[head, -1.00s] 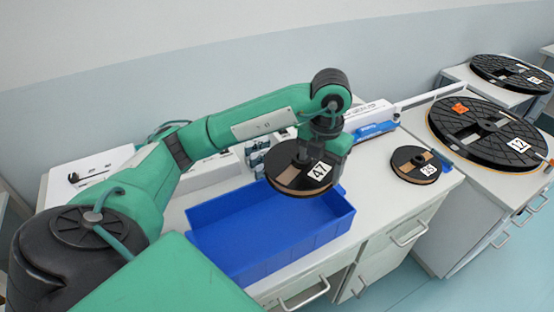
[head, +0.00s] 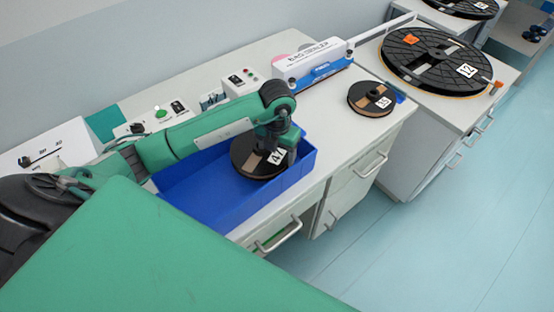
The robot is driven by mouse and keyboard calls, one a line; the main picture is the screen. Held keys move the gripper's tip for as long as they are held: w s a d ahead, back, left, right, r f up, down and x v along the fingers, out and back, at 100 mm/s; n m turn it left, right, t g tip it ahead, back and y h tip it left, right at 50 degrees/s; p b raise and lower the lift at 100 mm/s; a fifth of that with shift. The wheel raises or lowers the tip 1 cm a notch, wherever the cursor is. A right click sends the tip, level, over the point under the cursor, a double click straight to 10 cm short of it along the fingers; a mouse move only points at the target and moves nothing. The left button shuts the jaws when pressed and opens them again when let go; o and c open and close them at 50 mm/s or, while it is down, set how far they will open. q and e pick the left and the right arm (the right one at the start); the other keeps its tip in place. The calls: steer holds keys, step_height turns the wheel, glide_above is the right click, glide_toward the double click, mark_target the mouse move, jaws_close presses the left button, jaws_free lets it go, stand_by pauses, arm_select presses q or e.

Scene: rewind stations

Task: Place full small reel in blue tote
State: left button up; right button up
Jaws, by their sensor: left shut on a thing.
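A small black reel (head: 247,161) with a white label reading 47 and a brown band is held by my left gripper (head: 272,148). The gripper is shut on the reel's upper part, and its fingertips are partly hidden. The reel is at the right part of the open blue tote (head: 235,212), within its outline. I cannot tell whether it touches the tote floor. The tote stands on the white bench, and its visible floor is bare. My right gripper is not in view.
Another small reel (head: 371,98) lies on the bench (head: 335,122) to the right. A white and blue box-shaped machine (head: 314,64) and control boxes (head: 240,84) stand behind the tote. A large reel (head: 440,60) labelled 12 lies on the right-hand cabinet.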

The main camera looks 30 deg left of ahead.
arm_select(q)
step_height(320, 180, down, 4)
steer(key=shift+r+p, duration=0.1)
steer(key=shift+p, duration=0.25)
steer(key=shift+f, duration=0.2)
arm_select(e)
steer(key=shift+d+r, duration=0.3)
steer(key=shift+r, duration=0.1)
arm_select(q)
steer(key=shift+f, duration=0.1)
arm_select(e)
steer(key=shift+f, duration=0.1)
arm_select(q)
steer(key=o, duration=1.1)
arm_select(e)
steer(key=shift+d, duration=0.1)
